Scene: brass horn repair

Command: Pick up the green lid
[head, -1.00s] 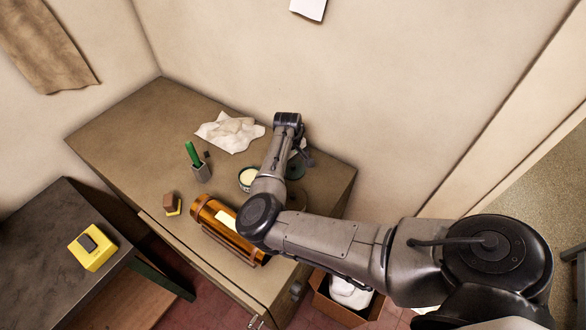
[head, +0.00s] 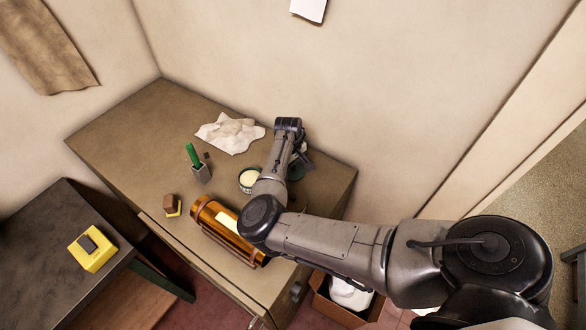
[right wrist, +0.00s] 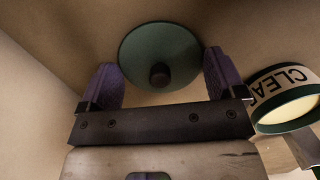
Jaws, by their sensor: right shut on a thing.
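The green lid (right wrist: 150,42) is a round disc with a dark knob in its middle. In the right wrist view it sits between the two purple-padded fingers of my right gripper (right wrist: 159,66), which is shut on it. In the head view the lid (head: 295,173) shows only in part beside my right forearm, over the far right part of the brown bench (head: 120,125). My right gripper is mostly hidden there by its own wrist. I cannot tell whether the lid touches the bench. My left gripper is not in view.
An open tin (head: 248,179) with pale contents stands left of my right forearm; its lettered side shows in the right wrist view (right wrist: 282,85). A copper-coloured cylinder (head: 212,217), a green-handled brush (head: 197,165) and a crumpled cloth (head: 228,133) are on the bench.

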